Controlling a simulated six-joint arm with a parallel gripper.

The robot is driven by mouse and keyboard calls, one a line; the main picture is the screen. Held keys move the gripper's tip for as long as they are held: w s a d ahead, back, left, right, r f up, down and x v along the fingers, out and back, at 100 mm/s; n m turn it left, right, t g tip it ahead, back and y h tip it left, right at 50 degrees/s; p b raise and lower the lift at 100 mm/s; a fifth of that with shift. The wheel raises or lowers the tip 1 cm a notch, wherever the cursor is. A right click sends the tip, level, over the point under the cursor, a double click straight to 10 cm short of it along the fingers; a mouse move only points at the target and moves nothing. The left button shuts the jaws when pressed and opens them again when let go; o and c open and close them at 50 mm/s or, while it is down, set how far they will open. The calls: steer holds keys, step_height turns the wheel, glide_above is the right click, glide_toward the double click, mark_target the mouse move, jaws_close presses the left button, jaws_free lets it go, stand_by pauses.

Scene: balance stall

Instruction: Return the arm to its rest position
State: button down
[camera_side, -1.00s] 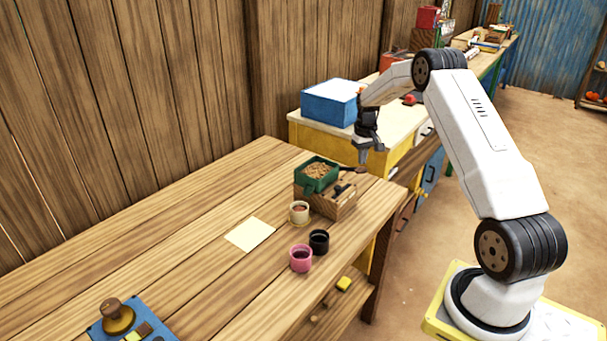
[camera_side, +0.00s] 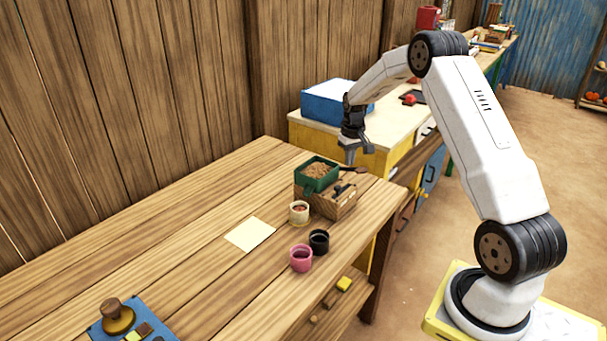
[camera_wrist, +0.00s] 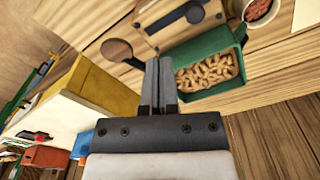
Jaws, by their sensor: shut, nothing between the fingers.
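My gripper (camera_side: 351,154) is shut and empty. In the side view it points down above the back right end of the wooden table (camera_side: 180,215), near the green tray (camera_side: 333,183) of tan pieces. In the wrist view my gripper's fingers (camera_wrist: 159,80) are together, and the green tray (camera_wrist: 238,65) lies below and to their right. A dark scoop or spoon (camera_wrist: 117,49) lies left of the fingertips in that view. My arm is bent at the elbow, with its forearm reaching left.
A wooden box (camera_side: 340,207) stands beside the tray. A cream cup (camera_side: 299,213), a black cup (camera_side: 319,242) and a pink cup (camera_side: 301,259) stand nearby, with a pale sheet (camera_side: 250,235) to their left. A blue box (camera_side: 325,103) stands on the yellow bench behind.

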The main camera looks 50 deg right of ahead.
steer(key=s+a+r+n+t, duration=0.1)
steer(key=s+a+r, duration=0.1)
steer(key=a, duration=0.8)
steer(key=s+a+r+n, duration=0.2)
steer(key=a, duration=0.7)
steer(key=s+a+n+t, duration=0.1)
steer(key=s+a+n, duration=0.1)
steer(key=s+a, duration=1)
steer(key=shift+s+a+r, duration=0.2)
steer(key=shift+s+a, duration=0.05)
steer(key=shift+a, duration=0.15)
